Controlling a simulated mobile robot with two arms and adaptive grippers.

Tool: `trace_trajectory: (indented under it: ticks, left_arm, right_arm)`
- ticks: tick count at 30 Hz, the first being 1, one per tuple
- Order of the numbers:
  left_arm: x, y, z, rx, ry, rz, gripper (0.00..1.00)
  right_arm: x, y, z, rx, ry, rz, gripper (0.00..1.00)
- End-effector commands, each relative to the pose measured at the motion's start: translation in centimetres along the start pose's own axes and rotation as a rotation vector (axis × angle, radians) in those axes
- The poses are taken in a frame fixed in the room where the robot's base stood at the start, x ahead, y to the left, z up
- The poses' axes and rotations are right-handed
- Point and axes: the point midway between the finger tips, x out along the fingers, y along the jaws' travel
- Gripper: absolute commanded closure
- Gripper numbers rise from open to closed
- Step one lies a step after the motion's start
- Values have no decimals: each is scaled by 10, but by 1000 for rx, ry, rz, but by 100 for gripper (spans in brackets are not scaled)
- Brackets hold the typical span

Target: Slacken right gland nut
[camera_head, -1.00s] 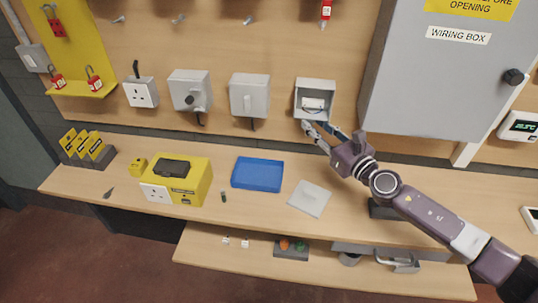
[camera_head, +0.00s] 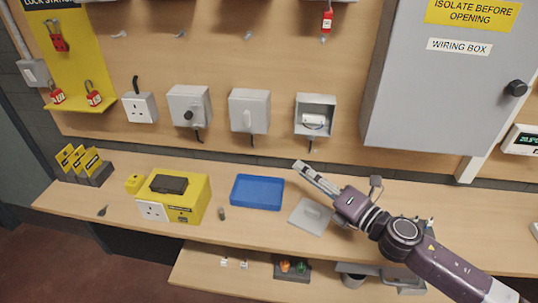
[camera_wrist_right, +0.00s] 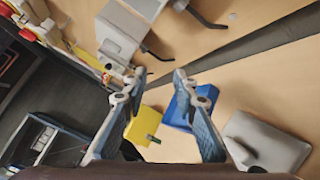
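The rightmost small grey enclosure (camera_head: 316,108) on the board is open at the front, with a white part and wiring inside. A short dark cable (camera_head: 310,146) hangs below it; the gland nut there is too small to make out. My right gripper (camera_head: 299,168) is below and slightly left of that enclosure, over the bench and apart from it. In the right wrist view my right gripper (camera_wrist_right: 158,82) has its two fingers spread with nothing between them. My left gripper is in neither view.
A flat grey cover (camera_head: 310,217) lies on the bench (camera_head: 240,228) under my right arm. A blue tray (camera_head: 257,193) and a yellow socket unit (camera_head: 182,190) stand to the left. The large wiring box (camera_head: 440,95) juts out at the right.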

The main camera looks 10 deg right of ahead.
Motion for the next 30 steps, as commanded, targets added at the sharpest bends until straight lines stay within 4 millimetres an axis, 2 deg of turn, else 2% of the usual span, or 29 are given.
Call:
trace_trajectory:
  ticks: [6,15,24,30]
  left_arm:
    - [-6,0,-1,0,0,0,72]
    - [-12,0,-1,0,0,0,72]
    - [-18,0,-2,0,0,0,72]
    - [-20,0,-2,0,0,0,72]
  right_arm:
    - [10,29,-31,483,47,76,74]
    - [18,75,-52,1137,123,200,74]
    - [19,119,-50,1768,216,355,74]
    - [18,135,-41,2072,273,447,74]
